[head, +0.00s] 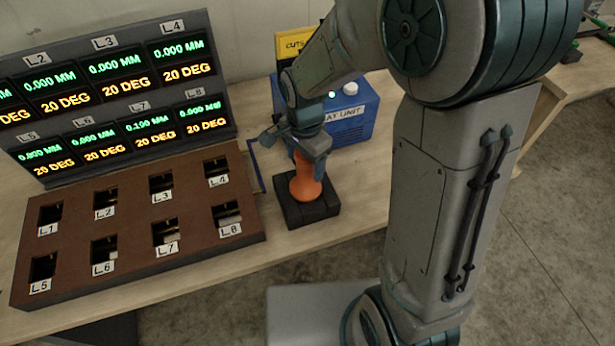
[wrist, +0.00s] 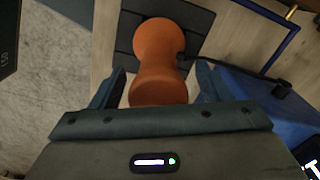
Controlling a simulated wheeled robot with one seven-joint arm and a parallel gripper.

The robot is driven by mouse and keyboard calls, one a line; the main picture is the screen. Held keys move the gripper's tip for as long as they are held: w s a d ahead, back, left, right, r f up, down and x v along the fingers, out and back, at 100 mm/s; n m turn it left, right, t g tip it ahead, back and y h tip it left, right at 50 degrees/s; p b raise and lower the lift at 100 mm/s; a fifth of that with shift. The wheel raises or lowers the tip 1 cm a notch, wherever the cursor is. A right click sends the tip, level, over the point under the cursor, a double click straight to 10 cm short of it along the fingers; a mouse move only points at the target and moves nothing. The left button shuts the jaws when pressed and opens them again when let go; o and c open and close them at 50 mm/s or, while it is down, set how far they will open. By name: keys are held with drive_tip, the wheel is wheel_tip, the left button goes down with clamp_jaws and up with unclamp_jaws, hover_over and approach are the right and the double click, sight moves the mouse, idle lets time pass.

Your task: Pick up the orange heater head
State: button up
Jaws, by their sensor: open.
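The orange heater head (head: 304,186) stands upright on a small dark square base (head: 328,207) on the wooden bench. It also shows in the wrist view (wrist: 158,50), rounded at both ends with a narrower waist, on its dark base (wrist: 195,22). My gripper (head: 308,160) is right above and around the heater head's upper part. In the wrist view my gripper's fingers (wrist: 152,84) are open, one on each side of the heater head, with a gap showing on both sides. The fingertips are partly hidden in the head view.
A brown block with slots labelled L1 to L8 (head: 135,220) lies left of the base, with a readout panel (head: 110,100) behind it. A blue unit (head: 350,115) stands behind the heater head, near a yellow sign (head: 290,45). A blue bar (wrist: 275,60) shows nearby.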

drive_tip(key=shift+c, duration=0.3)
clamp_jaws()
drive_tip(key=shift+r, duration=0.2)
